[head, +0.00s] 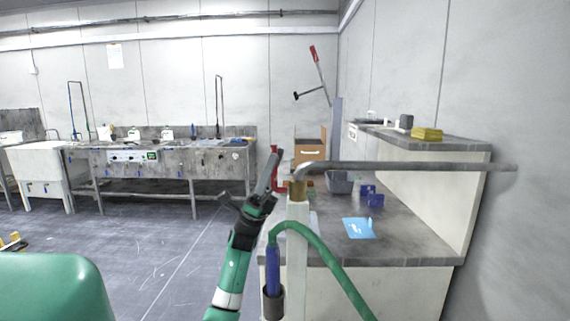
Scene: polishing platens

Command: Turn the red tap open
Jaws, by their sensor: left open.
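The red tap handle (274,164) stands roughly upright just left of the brass fitting (297,188), at the left end of a long grey spout pipe (420,166). The fitting sits on top of a pale post (297,230). My left gripper (250,180) has its dark fingers spread apart and pointing up, just left of the post and close to the red handle. One finger partly overlaps the handle in the picture; I cannot tell whether they touch. Nothing shows between the fingers. My right gripper is not in view.
A green hose (325,258) arches from a blue nozzle (272,268) beside the post. Behind is a grey counter (400,240) with blue blocks (370,195), a grey tray (340,184) and a blue card (358,228). A sink bench (175,158) lines the far wall. Open floor lies left.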

